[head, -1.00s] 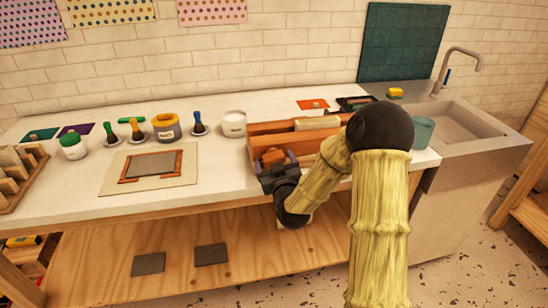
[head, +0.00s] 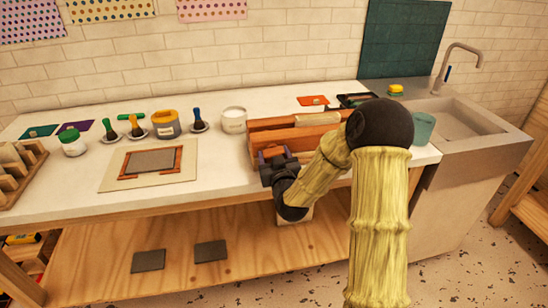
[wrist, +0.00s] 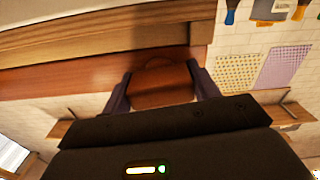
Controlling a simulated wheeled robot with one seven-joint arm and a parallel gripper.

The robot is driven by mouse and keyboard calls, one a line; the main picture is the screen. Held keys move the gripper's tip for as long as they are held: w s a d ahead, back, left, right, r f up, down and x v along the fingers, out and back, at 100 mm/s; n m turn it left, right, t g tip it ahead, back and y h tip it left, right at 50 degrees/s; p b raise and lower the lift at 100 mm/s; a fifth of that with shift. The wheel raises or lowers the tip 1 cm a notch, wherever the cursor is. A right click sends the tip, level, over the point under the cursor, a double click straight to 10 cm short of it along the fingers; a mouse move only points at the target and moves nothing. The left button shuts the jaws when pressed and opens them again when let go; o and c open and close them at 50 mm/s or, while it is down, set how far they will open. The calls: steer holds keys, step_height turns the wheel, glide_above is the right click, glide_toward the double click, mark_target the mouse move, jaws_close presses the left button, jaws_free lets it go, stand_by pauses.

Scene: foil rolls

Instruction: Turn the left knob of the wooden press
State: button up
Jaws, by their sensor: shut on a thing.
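The wooden press (head: 262,131), reddish-brown with long bars, stands on the white counter at its front edge, right of centre. My gripper (head: 274,153) is at the left part of its front face. In the wrist view the brown left knob (wrist: 162,88) sits between the two purple-grey fingers of my gripper (wrist: 160,84), which are shut on its sides. The press front (wrist: 80,72) fills the upper left of that view. In the head view my gripper hides most of the knob, and my arm hides the right end of the press.
A white tub (head: 233,120) stands just left of the press. A framed screen (head: 152,163) lies on a board farther left, with brushes and jars behind it. A teal cup (head: 422,128) and the sink (head: 455,120) are to the right. Clear counter lies between screen and press.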

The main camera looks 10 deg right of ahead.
steer(key=shift+a+m+b, duration=0.1)
steer(key=shift+m+b, duration=0.75)
steer(key=shift+m, duration=0.65)
steer(key=o, duration=1)
steer(key=shift+s, duration=0.15)
steer(key=shift+s+b, duration=8.5)
steer(key=shift+s, duration=0.1)
